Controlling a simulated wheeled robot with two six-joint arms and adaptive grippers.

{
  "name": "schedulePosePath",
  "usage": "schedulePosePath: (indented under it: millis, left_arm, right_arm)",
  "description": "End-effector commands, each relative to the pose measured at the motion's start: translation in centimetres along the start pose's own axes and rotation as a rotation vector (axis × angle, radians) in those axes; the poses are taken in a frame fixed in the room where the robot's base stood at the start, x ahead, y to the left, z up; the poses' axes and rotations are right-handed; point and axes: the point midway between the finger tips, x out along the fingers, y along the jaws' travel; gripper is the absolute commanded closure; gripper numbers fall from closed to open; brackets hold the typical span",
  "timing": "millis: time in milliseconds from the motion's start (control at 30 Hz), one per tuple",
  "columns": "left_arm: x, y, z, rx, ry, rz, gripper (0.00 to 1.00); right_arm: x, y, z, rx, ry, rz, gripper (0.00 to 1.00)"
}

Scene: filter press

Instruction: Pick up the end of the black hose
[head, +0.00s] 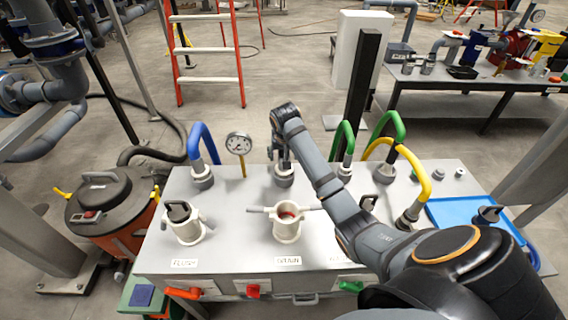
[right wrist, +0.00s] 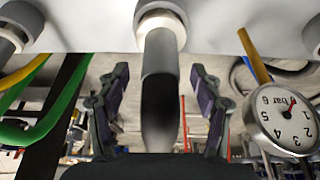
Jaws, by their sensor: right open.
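In the right wrist view a black hose (right wrist: 160,112) with a grey sleeve comes out of a pale round fitting (right wrist: 160,22) and runs toward the camera. My right gripper (right wrist: 158,80) is open, with one finger on each side of the hose and gaps visible between. In the head view my right gripper (head: 281,150) is over the back-row fitting (head: 283,177), between the blue hose and the nearer green hose. My wrist hides most of the black hose there. My left gripper is not in view.
A blue hose (head: 203,143), pressure gauge (head: 238,145), green hoses (head: 345,138) and a yellow hose (head: 415,168) stand on the grey bench (head: 235,255). The open drain coupling (head: 287,222) is in front. A vacuum (head: 105,205) stands at left, a blue tray (head: 450,212) at right.

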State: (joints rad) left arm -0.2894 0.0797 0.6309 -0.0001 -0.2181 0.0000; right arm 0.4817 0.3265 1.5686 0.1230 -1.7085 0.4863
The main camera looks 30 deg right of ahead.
Motion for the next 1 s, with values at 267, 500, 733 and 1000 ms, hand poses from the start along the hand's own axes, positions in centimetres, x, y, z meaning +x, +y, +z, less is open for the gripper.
schedulePosePath:
  millis: [267, 500, 733, 1000]
  left_arm:
    - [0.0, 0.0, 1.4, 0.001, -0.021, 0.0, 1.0]
    - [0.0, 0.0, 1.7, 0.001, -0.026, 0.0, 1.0]
    - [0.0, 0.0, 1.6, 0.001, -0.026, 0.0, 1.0]
    - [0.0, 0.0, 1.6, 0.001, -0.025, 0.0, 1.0]
  right_arm:
    - [2.3, 0.0, -0.1, 0.0, 0.001, 0.0, 0.34]
    - [2.3, 0.0, -0.1, 0.0, 0.001, 0.0, 0.49]
    - [2.3, 0.0, -0.1, 0.0, 0.0, 0.0, 0.8]
    - [2.2, 0.0, -0.1, 0.0, 0.002, -0.001, 1.0]
